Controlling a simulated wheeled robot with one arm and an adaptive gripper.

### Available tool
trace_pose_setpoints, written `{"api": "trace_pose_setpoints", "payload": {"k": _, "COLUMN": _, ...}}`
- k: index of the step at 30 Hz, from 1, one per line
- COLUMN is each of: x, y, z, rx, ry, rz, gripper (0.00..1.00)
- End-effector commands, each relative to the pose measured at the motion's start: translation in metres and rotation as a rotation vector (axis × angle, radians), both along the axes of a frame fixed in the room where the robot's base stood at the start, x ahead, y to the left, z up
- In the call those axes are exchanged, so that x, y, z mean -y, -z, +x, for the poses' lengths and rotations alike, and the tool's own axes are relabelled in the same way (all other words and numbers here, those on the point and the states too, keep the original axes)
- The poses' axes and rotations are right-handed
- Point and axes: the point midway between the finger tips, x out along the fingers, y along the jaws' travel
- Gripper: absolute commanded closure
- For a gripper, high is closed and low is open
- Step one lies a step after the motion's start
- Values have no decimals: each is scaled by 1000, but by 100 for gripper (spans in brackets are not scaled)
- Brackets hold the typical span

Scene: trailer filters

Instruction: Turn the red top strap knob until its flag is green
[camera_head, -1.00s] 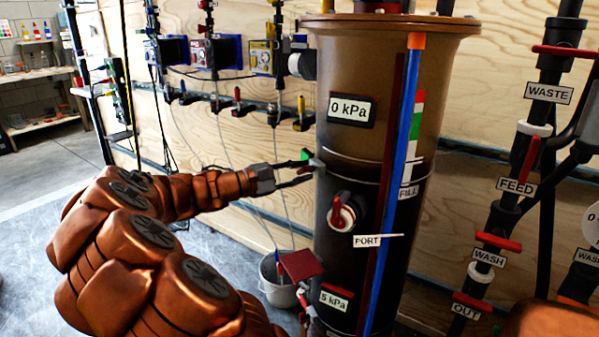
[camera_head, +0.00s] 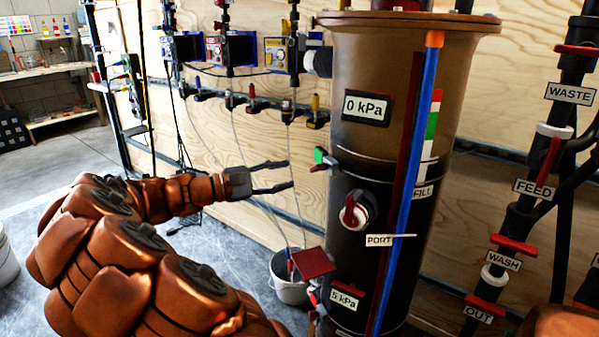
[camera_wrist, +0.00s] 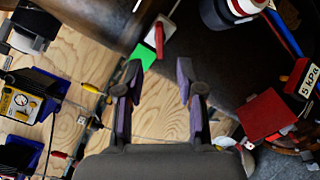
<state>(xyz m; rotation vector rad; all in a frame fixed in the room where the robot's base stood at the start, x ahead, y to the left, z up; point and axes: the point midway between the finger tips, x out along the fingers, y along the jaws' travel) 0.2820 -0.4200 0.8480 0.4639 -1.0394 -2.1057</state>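The top strap knob (camera_head: 320,167) is small and red and sits on the left side of the tall brown column (camera_head: 395,90). Its flag (camera_head: 320,155) shows green. In the wrist view the red knob (camera_wrist: 159,36) and green flag (camera_wrist: 143,57) are ahead of the fingers. My gripper (camera_head: 290,175) is open and empty, just left of the knob and apart from it. Its two dark fingers (camera_wrist: 160,78) are spread in the wrist view. A lower strap on the column has a large red flag (camera_head: 312,263), also seen in the wrist view (camera_wrist: 265,114).
A grey bucket (camera_head: 290,291) stands on the floor below my gripper. The red-handled port (camera_head: 353,211) projects from the column. Valves and pumps (camera_head: 230,50) line the plywood wall behind. Black pipes with red handles (camera_head: 515,245) stand at right. Floor at left is mostly clear.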

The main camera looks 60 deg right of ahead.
Motion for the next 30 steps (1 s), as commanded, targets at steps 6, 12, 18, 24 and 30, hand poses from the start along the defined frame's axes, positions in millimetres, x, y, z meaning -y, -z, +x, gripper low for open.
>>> {"api": "trace_pose_setpoints", "payload": {"k": 6, "x": -21, "y": 0, "z": 19, "rx": -1, "ry": 0, "rz": 1, "gripper": 62}}
{"api": "trace_pose_setpoints", "payload": {"k": 12, "x": -27, "y": 0, "z": 24, "rx": -1, "ry": 0, "rz": 1, "gripper": 62}}
{"api": "trace_pose_setpoints", "payload": {"k": 18, "x": -28, "y": 0, "z": 24, "rx": 0, "ry": 0, "rz": 0, "gripper": 62}}
{"api": "trace_pose_setpoints", "payload": {"k": 24, "x": -27, "y": 0, "z": 24, "rx": 0, "ry": 1, "rz": 0, "gripper": 62}}
{"api": "trace_pose_setpoints", "payload": {"k": 30, "x": -28, "y": -1, "z": 23, "rx": 2, "ry": 1, "rz": 1, "gripper": 62}}
